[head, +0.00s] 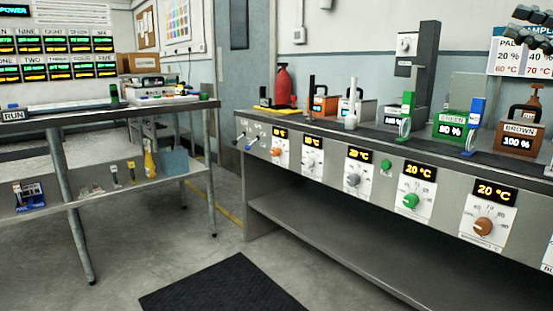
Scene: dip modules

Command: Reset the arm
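My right gripper (522,27) shows at the top right corner of the head view, cut off by the picture edge. Its two dark fingers point left and stand apart, with the wall poster (508,62) showing between them. I see nothing held between them. It is in the air above the right end of the dip bench (345,133). My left gripper and arm are not in view.
The bench carries a green module (450,126), a brown module (519,138), a grey tower (425,70) and several smaller items. A shelved table (60,107) stands left. A dark mat (225,285) lies on open floor.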

